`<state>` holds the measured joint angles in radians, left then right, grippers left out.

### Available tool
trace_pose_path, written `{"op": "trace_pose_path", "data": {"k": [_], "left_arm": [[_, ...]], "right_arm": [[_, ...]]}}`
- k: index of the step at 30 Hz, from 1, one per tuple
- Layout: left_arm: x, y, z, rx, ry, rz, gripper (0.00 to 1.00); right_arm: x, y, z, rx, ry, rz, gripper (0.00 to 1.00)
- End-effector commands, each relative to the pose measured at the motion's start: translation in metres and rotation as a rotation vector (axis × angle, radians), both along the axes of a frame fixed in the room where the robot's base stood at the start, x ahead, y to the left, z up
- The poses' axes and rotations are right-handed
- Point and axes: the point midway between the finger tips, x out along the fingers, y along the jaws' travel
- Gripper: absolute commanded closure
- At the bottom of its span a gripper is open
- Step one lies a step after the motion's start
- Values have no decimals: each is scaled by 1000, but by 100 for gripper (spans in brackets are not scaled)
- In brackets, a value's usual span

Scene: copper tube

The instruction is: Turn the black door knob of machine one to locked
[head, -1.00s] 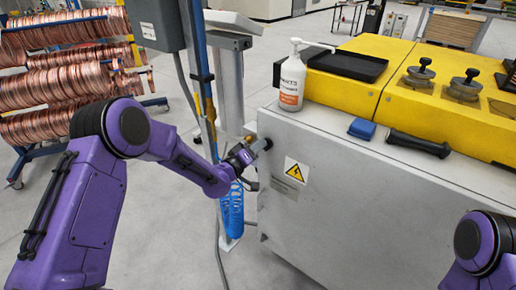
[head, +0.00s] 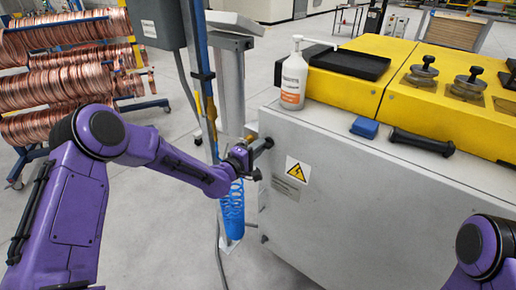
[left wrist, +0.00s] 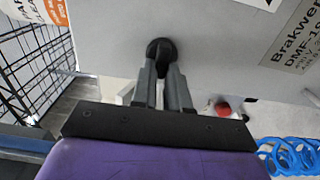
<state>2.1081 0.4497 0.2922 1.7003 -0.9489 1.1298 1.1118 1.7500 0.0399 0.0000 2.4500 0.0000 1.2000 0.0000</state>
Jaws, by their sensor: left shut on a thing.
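The black door knob (left wrist: 162,50) sits on the grey side panel of machine one (head: 350,215). In the left wrist view my left gripper (left wrist: 163,72) is shut on the knob, its two fingers on either side of it. I cannot tell the knob's exact angle. Of my right arm only a purple joint shows at the lower right; its gripper is out of view.
A white bottle (head: 294,75), a blue block (head: 364,127) and a black handle (head: 421,142) stand or lie on the machine top. A grey post (head: 230,90) and a coiled blue hose (head: 232,210) are close to my left forearm. Copper coils (head: 70,75) are at the far left.

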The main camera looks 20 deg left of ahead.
Motion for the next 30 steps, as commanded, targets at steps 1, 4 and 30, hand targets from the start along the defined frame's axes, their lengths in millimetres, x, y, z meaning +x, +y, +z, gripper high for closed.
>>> {"op": "trace_pose_path", "data": {"k": [1,4,30], "left_arm": [[0,1,0,-6,2,2,100],[0,0,0,-12,4,1,100],[-18,7,-2,-14,4,1,60]], "right_arm": [[0,0,0,0,0,0,64],[0,0,0,0,0,0,64],[0,0,-7,0,0,0,64]]}}
